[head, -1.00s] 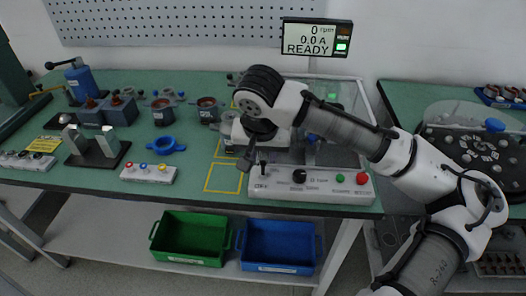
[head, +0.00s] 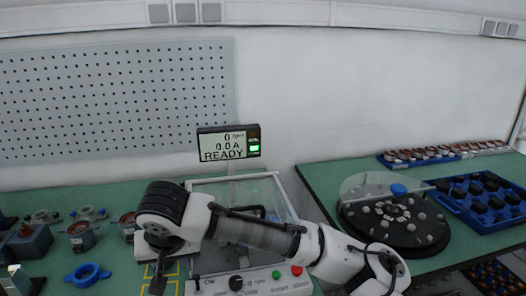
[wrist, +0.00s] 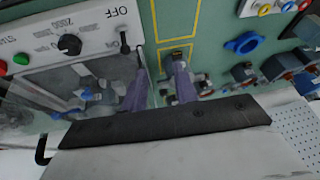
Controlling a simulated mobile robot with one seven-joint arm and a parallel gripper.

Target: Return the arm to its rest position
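My arm, white and dark grey, reaches from the lower right across the test station in the head view. My gripper (head: 157,280) points down beside the left end of the station's white control panel (head: 222,288), seen edge-on there. In the wrist view its two purple-grey fingers (wrist: 160,88) stand apart, with green bench and yellow line between them and nothing held. The panel also shows in the wrist view (wrist: 88,28), with a black knob and a lever by the word OFF. The display (head: 229,143) reads 0 rpm, 0.0 A, READY.
A clear-windowed frame (head: 280,190) stands behind the panel, close to my arm. A blue ring (head: 88,274) and several motor parts lie left on the green bench. A dark round turntable (head: 395,232) and a blue tray (head: 445,208) stand on the right bench.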

